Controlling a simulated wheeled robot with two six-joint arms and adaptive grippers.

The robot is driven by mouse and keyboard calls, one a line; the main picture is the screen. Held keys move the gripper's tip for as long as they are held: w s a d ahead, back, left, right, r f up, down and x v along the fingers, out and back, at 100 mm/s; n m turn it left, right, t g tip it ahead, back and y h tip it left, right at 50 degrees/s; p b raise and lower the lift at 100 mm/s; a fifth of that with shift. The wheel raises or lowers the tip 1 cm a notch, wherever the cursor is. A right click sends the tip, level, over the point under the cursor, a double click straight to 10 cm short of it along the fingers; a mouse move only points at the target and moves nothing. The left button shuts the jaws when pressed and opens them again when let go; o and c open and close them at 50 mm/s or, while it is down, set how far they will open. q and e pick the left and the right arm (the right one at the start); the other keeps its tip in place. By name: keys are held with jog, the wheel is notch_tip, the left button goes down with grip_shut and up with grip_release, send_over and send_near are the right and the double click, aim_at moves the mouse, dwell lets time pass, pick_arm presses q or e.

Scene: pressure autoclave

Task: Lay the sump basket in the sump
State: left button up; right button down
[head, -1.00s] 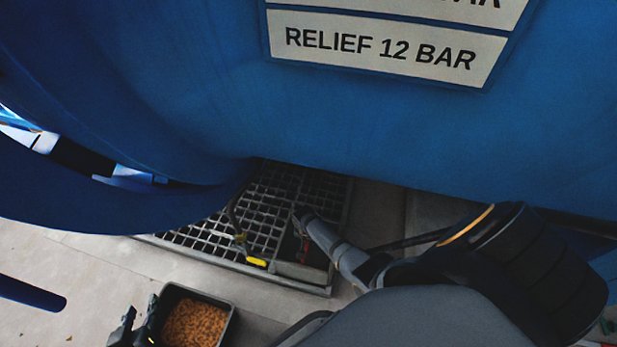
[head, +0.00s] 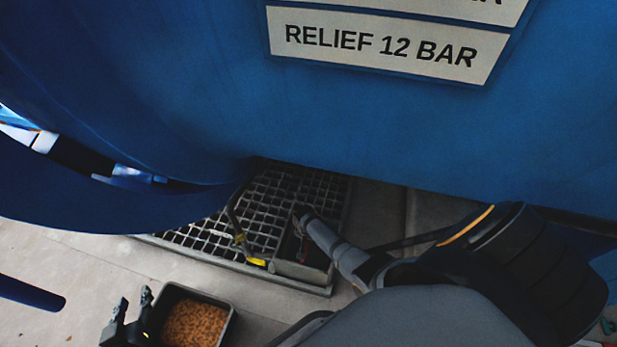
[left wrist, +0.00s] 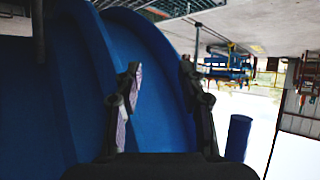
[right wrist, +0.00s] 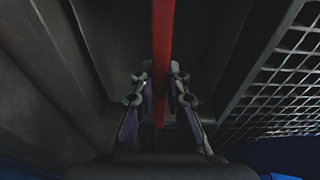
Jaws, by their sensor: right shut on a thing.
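The sump is a grey-walled opening (head: 303,272) at the near right corner of the floor grating. My right arm reaches down to it in the head view, where its fingertips are hard to make out. In the right wrist view my right gripper (right wrist: 160,82) is shut on a red bar (right wrist: 163,35), which looks like the sump basket's handle. Dark walls surround the bar; the basket's body is hard to tell from the sump, and whether it rests on the bottom cannot be seen. My left gripper (head: 132,308) is open and empty beside a tray; its spread fingers show in the left wrist view (left wrist: 161,75).
The floor grating (head: 270,205) lies under the big blue vessel (head: 330,130). A hose with a yellow end (head: 256,261) lies by the sump's left edge. A dark tray (head: 228,325) of brown pellets stands on the floor.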

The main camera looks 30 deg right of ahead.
pick_arm(q)
jog(key=shift+w+a+r+t+b, duration=0.1)
jog(key=shift+w+r+t, duration=0.35)
jog(key=shift+r, duration=0.35)
jog(key=shift+w+d+r+t+b, duration=0.1)
jog(key=shift+w+r+t, duration=0.3)
jog(key=shift+r, duration=0.4)
jog(key=shift+w+a+r+t+b, duration=0.1)
jog(key=shift+w+r+t, duration=0.3)
jog(key=shift+r, duration=0.4)
pick_arm(e)
jog(key=shift+f, duration=0.3)
pick_arm(q)
jog(key=shift+t, duration=0.95)
jog(key=shift+w+a+r, duration=0.1)
jog(key=shift+w+r, duration=0.15)
jog(key=shift+r, duration=0.5)
jog(key=shift+w+d+r, duration=0.1)
jog(key=shift+w+r, duration=0.2)
jog(key=shift+r, duration=0.45)
jog(key=shift+w+a+r, duration=0.1)
jog(key=shift+w+r, duration=0.15)
jog(key=shift+r, duration=0.5)
pick_arm(e)
jog(key=shift+f, duration=0.3)
pick_arm(q)
jog(key=shift+r, duration=0.1)
jog(key=shift+w+r+b, duration=0.1)
jog(key=shift+r+b, duration=0.2)
